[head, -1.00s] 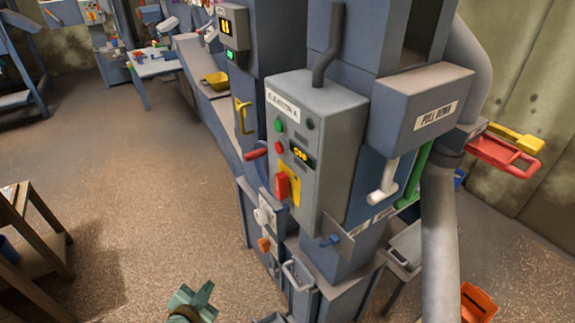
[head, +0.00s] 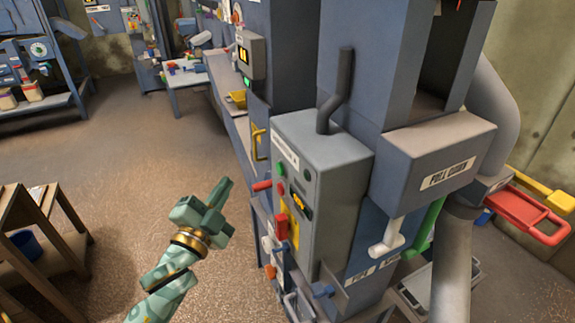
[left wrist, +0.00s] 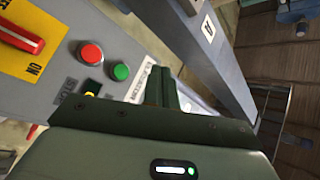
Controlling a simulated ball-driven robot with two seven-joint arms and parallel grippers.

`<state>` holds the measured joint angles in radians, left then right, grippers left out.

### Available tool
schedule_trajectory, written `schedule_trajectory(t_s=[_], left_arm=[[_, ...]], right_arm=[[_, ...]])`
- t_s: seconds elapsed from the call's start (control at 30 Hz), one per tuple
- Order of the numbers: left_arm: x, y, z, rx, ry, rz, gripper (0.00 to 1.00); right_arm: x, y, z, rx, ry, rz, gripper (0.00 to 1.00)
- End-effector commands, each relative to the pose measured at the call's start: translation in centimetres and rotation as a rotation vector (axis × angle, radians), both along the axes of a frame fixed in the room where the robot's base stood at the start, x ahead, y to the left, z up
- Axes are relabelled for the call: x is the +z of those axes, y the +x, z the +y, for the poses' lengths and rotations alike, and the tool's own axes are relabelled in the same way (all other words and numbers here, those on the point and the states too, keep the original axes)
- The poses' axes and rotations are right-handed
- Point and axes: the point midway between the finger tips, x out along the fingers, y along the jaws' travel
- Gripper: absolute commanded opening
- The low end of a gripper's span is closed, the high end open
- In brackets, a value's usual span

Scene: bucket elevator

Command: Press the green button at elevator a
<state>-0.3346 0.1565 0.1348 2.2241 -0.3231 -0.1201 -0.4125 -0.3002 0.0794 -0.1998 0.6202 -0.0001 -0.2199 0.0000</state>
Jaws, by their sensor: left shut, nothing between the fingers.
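The grey control box of elevator A (head: 330,160) is on the front of the blue machine in the head view. Its green button (head: 279,168) sits above a red button (head: 281,188) and a red switch (head: 282,228). In the left wrist view the green button (left wrist: 121,72) is beside the red button (left wrist: 91,54), just left of my fingers. My left gripper (head: 222,190) is shut and empty, left of the box and apart from it in the head view. Its closed fingers also show in the left wrist view (left wrist: 164,90). My right gripper is out of view.
A red handle (head: 262,186) juts out left of the box, and a yellow handle (head: 259,142) is above it. A white lever (head: 386,238) hangs under the pull-down housing (head: 435,155). A wooden table (head: 40,225) stands at left. Open floor lies between.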

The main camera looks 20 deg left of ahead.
Motion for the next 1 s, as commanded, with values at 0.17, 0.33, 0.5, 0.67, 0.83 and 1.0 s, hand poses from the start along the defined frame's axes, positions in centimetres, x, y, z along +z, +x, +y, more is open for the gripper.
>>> schedule_trajectory(t_s=[0.17,0.33,0.5,0.67,0.83,1.0], left_arm=[[-0.1,0.0,0.0,0.007,0.032,0.003,0.0],[-0.1,0.0,0.0,0.006,0.031,0.004,0.0],[-0.3,0.5,-0.3,0.008,0.03,0.005,0.0],[-0.3,1.8,-1.5,0.006,0.028,0.003,0.0],[-0.4,3.7,-3.1,0.005,0.027,0.004,0.0],[-0.3,5.3,-4.5,0.007,0.028,0.005,0.0]], right_arm=[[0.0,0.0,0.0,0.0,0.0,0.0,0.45],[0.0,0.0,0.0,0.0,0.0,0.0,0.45],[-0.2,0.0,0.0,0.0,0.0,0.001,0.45],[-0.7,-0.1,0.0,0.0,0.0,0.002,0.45],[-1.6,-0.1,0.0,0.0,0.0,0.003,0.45],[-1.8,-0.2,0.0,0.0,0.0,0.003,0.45]])
